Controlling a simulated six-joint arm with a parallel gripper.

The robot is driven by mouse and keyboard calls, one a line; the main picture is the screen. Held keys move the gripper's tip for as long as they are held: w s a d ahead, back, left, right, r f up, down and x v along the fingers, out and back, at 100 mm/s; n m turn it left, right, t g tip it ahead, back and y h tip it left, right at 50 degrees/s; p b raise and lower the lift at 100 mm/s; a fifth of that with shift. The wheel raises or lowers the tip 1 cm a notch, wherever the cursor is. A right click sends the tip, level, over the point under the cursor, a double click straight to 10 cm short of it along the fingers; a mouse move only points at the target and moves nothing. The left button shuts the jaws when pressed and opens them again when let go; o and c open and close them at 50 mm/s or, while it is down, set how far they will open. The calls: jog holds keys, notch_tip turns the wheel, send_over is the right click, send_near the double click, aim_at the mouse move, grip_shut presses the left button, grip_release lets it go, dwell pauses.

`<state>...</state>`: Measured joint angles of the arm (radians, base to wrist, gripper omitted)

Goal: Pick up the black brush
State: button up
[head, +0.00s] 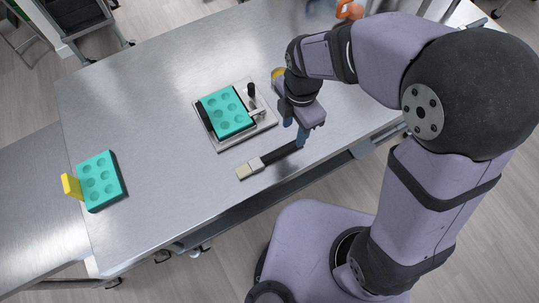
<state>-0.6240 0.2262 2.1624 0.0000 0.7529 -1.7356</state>
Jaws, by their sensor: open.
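The black brush (277,156) lies on the steel table near its front edge. Its pale, blocky head points left and its dark handle runs to the right. My gripper (295,133) is open, with blue fingertips, above or beside the right end of the handle. The right end of the handle is partly hidden by a finger. I cannot tell from this view how high the fingertips are over the table or whether they touch the brush.
A teal mould (228,112) sits on a metal depositor plate (229,145) with a black knob (251,90), just behind the brush. Another teal mould (101,181) lies at the left beside a yellow piece (72,187). The table (160,120) between them is clear.

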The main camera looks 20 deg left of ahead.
aim_at(290, 145)
jog(key=shift+f, duration=0.1)
jog(key=shift+s+a+f+p, duration=0.15)
jog(key=shift+f+p, duration=0.45)
jog(key=shift+f, duration=1.2)
jog(key=shift+s+f+p, duration=0.1)
jog(key=shift+f+p, duration=0.45)
jog(key=shift+f, duration=1.2)
grip_shut()
